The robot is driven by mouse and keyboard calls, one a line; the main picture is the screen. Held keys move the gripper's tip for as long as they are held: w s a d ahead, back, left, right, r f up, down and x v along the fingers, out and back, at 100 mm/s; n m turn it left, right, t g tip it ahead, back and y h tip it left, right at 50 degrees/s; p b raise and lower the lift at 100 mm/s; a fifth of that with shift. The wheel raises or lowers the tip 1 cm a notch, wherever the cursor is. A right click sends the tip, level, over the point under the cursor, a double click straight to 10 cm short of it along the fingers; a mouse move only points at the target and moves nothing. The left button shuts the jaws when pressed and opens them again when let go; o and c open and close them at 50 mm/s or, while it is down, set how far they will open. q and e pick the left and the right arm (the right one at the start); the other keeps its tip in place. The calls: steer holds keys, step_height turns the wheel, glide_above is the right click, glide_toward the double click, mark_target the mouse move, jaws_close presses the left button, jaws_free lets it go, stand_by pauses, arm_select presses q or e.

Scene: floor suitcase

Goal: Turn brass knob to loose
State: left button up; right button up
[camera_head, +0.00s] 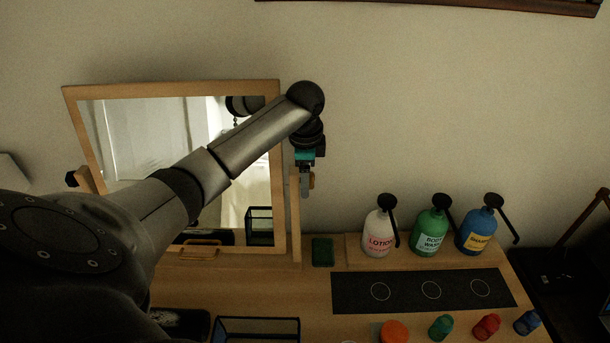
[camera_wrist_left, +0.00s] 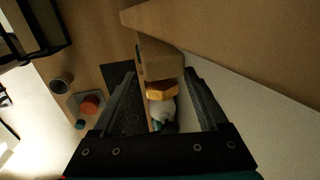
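A wood-framed mirror (camera_head: 270,150) stands on the dresser, tilted in its stand between two posts. A brass knob (camera_head: 311,181) shows at the right post (camera_head: 296,225), partly hidden by my left gripper (camera_head: 306,188), which points down at the post from above. In the left wrist view the brass knob (camera_wrist_left: 162,91) sits on the wooden post (camera_wrist_left: 160,60). It lies between the two spread fingers of my left gripper (camera_wrist_left: 160,78). I cannot tell whether either finger touches it. My right gripper is out of view.
Lotion (camera_head: 378,235), green body wash (camera_head: 430,230) and blue shampoo (camera_head: 477,230) bottles stand right of the mirror. A black mat (camera_head: 345,292) with circles lies before them, with several coloured caps (camera_head: 393,331) in front. A green block (camera_head: 322,252) sits near the post.

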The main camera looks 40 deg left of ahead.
arm_select(q)
jaws_close()
stand_by(0.4)
steer(key=shift+s+t, duration=0.1)
steer(key=shift+t, duration=0.2)
steer(key=shift+s+d+f+t+y+b, duration=0.15)
steer(key=shift+f+t+y+b, duration=0.2)
steer(key=shift+t+y+b, duration=2.15)
steer(key=shift+s+d+f+t+y+b, duration=0.1)
steer(key=shift+f+t+y+b, duration=0.2)
steer(key=shift+t+y+b, duration=2.15)
steer(key=shift+s+d+f+t+y+b, duration=0.25)
steer(key=shift+t+y+b, duration=1)
steer(key=shift+b, duration=2.35)
steer(key=shift+w+a+t+h, duration=0.1)
steer(key=shift+a+t+h, duration=0.05)
steer(key=shift+t+h, duration=0.25)
